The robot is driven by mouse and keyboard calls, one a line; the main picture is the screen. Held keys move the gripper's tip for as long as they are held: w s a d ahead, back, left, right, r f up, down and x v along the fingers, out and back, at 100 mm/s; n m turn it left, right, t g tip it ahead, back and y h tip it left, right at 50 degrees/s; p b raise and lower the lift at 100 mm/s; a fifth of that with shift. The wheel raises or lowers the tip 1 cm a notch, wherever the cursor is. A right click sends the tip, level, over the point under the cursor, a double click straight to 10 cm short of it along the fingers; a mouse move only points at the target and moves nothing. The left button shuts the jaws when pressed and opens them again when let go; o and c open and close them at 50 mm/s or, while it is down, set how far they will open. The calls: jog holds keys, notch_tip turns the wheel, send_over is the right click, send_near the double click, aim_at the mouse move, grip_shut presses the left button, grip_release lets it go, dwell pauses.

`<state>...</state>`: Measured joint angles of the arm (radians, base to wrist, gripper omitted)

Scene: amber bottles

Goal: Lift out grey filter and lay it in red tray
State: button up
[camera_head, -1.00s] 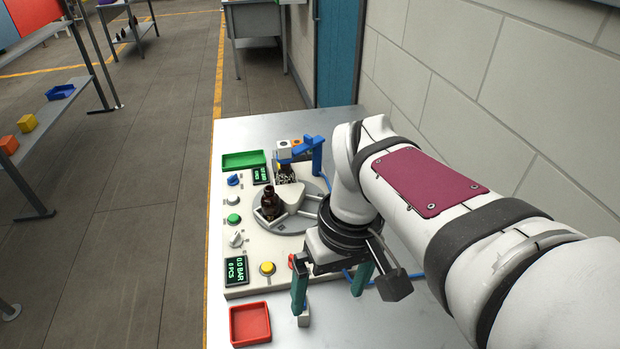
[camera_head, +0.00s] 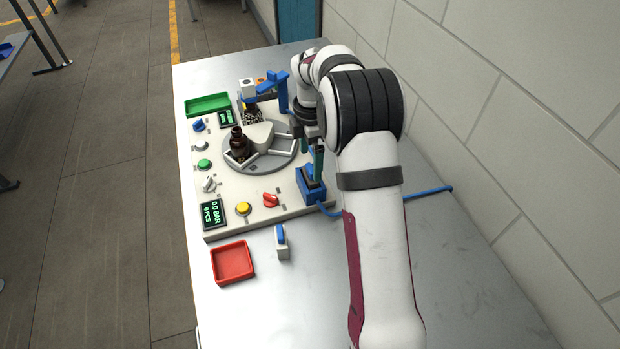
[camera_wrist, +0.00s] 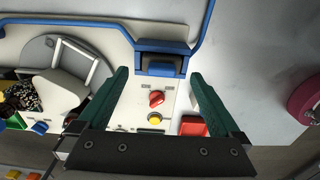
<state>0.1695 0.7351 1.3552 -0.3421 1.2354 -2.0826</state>
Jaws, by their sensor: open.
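The blue housing (camera_head: 311,187) sits at the right edge of the white machine panel, with a blue hose running from it. In the wrist view the housing (camera_wrist: 160,68) has a dark grey part (camera_wrist: 160,56) in it, which may be the grey filter; I cannot tell for sure. My gripper (camera_head: 312,160) is open above the housing, and my arm hides part of the area. The empty red tray (camera_head: 232,263) lies on the table in front of the panel.
The panel carries a turntable (camera_head: 270,163) with a brown bottle (camera_head: 239,143), several knobs, and a green tray (camera_head: 208,104). The metal table (camera_head: 270,310) is clear at the front.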

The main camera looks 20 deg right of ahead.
aim_at(310, 168)
notch_tip(310, 168, down, 4)
jog(key=shift+s, duration=0.15)
jog(key=c, duration=1.3)
jog(key=r, duration=0.4)
jog(key=shift+s+d+r, duration=0.2)
jog(key=shift+d+r, duration=0.05)
jog(key=shift+r, duration=0.15)
jog(key=s+d+r, duration=0.6)
jog(key=s+d, duration=0.1)
jog(key=d, duration=0.1)
jog(key=s+a+f+n, duration=0.1)
jog(key=s+a+n, duration=0.3)
jog(key=a, duration=0.6)
jog(key=s+a+f+n, duration=0.2)
jog(key=a+n, duration=0.3)
jog(key=a, duration=0.6)
jog(key=shift+w+a+f, duration=0.2)
jog(key=shift+a+f, duration=1.55)
jog(key=shift+a, duration=0.05)
jog(key=shift+w+a+f, duration=0.2)
jog(key=shift+a+f, duration=1.55)
jog(key=shift+f, duration=0.05)
jog(key=shift+w+a+f, duration=0.2)
jog(key=shift+a+f, duration=1.55)
jog(key=shift+a, duration=0.05)
